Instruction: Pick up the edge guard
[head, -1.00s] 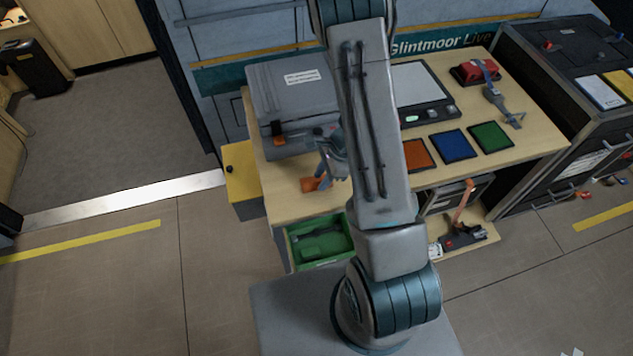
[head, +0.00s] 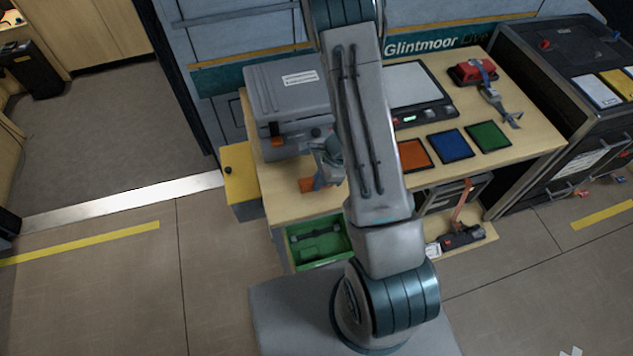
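A small orange piece (head: 306,185), which looks like the edge guard, lies at the front left part of the wooden table top. My gripper (head: 319,183) points down right at it, and a finger covers part of its right side. My arm hides most of the gripper from this camera. I cannot tell whether the fingers are apart or closed on the orange piece.
A grey case (head: 290,88) stands behind the gripper. Orange (head: 414,155), blue (head: 451,145) and green (head: 488,136) squares lie to the right, before a grey-screened device (head: 415,85). An open green drawer (head: 318,258) sits below the front edge.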

